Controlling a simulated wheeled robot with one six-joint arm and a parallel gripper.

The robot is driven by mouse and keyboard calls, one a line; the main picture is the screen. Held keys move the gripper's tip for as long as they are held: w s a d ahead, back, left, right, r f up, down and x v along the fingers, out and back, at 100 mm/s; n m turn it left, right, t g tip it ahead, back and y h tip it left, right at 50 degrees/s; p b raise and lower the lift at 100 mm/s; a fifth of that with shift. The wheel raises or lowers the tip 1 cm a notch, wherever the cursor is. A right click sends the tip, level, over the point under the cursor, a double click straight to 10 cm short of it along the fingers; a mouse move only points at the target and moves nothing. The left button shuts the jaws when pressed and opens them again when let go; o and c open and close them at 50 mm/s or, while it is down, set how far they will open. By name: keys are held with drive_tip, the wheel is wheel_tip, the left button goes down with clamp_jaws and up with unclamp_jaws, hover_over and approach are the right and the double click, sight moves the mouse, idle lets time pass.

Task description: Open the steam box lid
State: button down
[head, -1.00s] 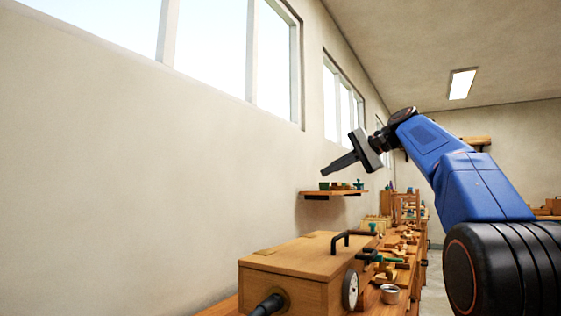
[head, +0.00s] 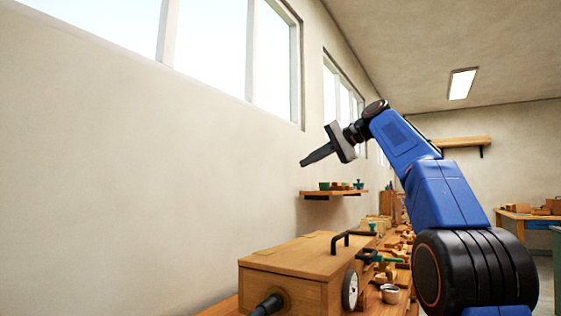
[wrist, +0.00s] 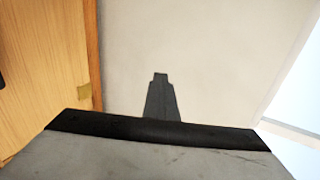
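The steam box (head: 290,283) is a long wooden box on the bench at the bottom middle of the head view. Its lid (head: 303,257) is down and carries a black bar handle (head: 345,240) and brass hinges toward the wall side. My gripper (head: 303,163) is in the air above the box, pointing left toward the wall, clear of the handle. In the wrist view my gripper (wrist: 160,78) shows as one narrow dark shape, so its finger gap cannot be made out. Wood with a brass hinge, likely the lid (wrist: 45,70), fills the left of that view.
A metal cup (head: 390,293) and several tools stand on the bench to the right. A wall shelf (head: 333,194) with small items hangs behind. The air above the lid is free.

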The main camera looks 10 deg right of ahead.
drive_tip(key=w+a, duration=0.7)
drive_tip(key=shift+w+a+r, duration=0.3)
drive_tip(key=shift+r, duration=0.15)
idle(0.4)
drive_tip(key=c, duration=2.5)
unclamp_jaws()
drive_tip(key=o, duration=0.6)
drive_tip(key=shift+o, duration=0.2)
drive_tip(key=v, duration=0.8)
